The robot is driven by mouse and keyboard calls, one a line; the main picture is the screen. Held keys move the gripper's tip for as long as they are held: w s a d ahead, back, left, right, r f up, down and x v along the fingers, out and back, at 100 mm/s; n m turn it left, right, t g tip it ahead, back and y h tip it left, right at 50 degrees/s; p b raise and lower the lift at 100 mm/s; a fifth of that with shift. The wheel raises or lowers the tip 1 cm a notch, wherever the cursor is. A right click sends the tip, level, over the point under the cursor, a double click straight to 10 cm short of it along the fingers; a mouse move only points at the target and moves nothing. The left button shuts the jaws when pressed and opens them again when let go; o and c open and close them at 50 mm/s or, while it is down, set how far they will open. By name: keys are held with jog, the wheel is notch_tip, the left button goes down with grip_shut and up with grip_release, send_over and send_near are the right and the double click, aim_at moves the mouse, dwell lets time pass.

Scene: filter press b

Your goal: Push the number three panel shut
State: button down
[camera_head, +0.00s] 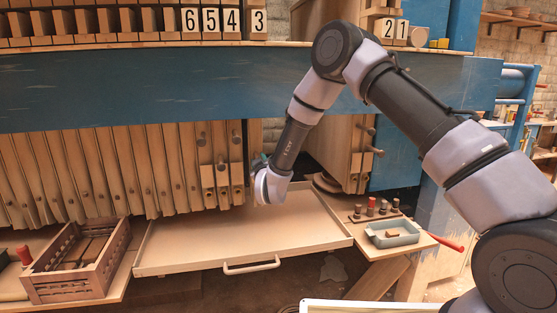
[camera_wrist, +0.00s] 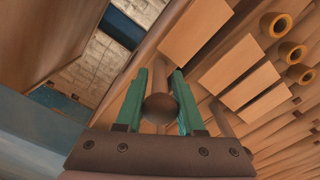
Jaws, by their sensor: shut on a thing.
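The white card 3 (camera_head: 258,21) sits at the right end of the left row of cards, beside 6, 5 and 4. Below it, the number three panel (camera_head: 254,137) is the rightmost of the left group of wooden panels, partly hidden by my arm. My gripper (camera_head: 260,163) is at this panel's right end, low on its front side. In the wrist view its green fingers (camera_wrist: 159,78) are on either side of a round brown knob (camera_wrist: 161,108), shut on its stem. The knob appears to be the number three panel's; my wrist hides it in the head view.
An open gap separates the left panels from the right panels (camera_head: 350,160) under cards 2 and 1. A blue beam (camera_head: 150,92) runs above. Below is a shallow wide tray (camera_head: 240,240) with a front handle. A wooden crate (camera_head: 62,286) and a small grey-green tray (camera_head: 394,239) stand on either side.

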jog(key=shift+s+a+f, duration=0.1)
jog(key=shift+s+a, duration=0.15)
jog(key=shift+a, duration=0.4)
jog(key=shift+s+a, duration=0.25)
jog(key=shift+a, duration=0.35)
jog(key=c, duration=0.7)
grip_release()
jog(key=shift+a, duration=0.15)
jog(key=shift+o, duration=0.2)
jog(key=v, duration=1)
jog(key=shift+s+d, duration=0.2)
jog(key=shift+s, duration=0.1)
